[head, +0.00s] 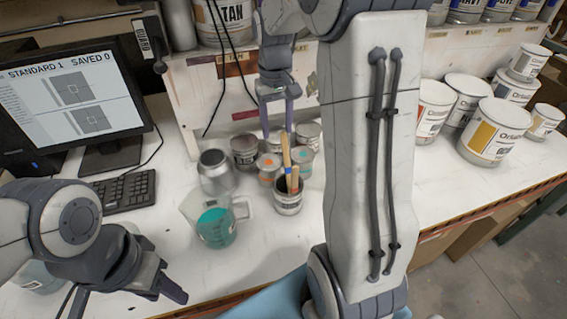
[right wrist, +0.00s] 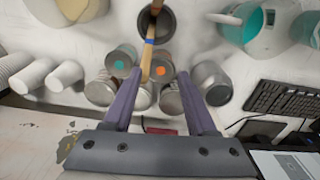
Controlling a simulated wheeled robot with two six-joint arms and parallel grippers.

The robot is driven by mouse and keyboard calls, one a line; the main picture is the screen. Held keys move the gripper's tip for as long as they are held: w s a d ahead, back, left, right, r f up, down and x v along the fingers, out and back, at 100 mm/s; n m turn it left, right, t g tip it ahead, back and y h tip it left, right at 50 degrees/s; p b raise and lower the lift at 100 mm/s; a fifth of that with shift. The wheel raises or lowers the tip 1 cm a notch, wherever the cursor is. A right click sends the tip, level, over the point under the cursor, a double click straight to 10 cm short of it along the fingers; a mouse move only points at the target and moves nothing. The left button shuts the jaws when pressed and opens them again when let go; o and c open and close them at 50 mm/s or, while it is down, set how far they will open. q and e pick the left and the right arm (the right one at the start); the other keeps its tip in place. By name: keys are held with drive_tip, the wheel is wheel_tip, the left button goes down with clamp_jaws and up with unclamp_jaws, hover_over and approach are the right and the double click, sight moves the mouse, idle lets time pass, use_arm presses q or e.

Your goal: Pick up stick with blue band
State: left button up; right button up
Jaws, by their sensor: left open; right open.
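A dark-mouthed can (head: 288,203) on the white bench holds two wooden sticks. In the right wrist view, one stick (right wrist: 147,62) has a blue band (right wrist: 150,41) and leans out toward me. The other stick (right wrist: 156,8) is at the top of the can mouth. My right gripper (head: 277,131) points down just above and behind the can, open. In the right wrist view, the banded stick's near end shows between its fingers (right wrist: 158,84), closer to the left one. My left gripper (head: 130,296) is open and empty at lower left.
Several small cans (head: 268,168) stand behind the stick can. A metal can (head: 215,172) and a clear jug of teal liquid (head: 214,228) are to its left. A keyboard (head: 125,190) and monitor (head: 72,105) stand farther left. White cups (right wrist: 30,76) show in the right wrist view.

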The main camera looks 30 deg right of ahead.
sight(286, 151)
drive_tip(key=shift+d+f+m, duration=0.15)
drive_tip(key=shift+d+f, duration=0.05)
drive_tip(key=shift+d, duration=0.45)
drive_tip(key=shift+d+f+m, duration=0.15)
drive_tip(key=shift+d, duration=0.45)
wheel_tip(286, 151, down, 4)
drive_tip(key=shift+r+p, duration=0.15)
drive_tip(key=shift+p, duration=0.35)
drive_tip(key=shift+f, duration=0.35)
drive_tip(key=shift+f+p, duration=0.5)
drive_tip(key=shift+f, duration=0.1)
wheel_tip(286, 151, down, 4)
drive_tip(key=shift+d+r+p, duration=0.1)
drive_tip(key=shift+r+p, duration=0.1)
drive_tip(key=shift+p, duration=0.45)
drive_tip(key=shift+w+f, duration=0.1)
drive_tip(key=shift+f, duration=0.2)
clamp_jaws()
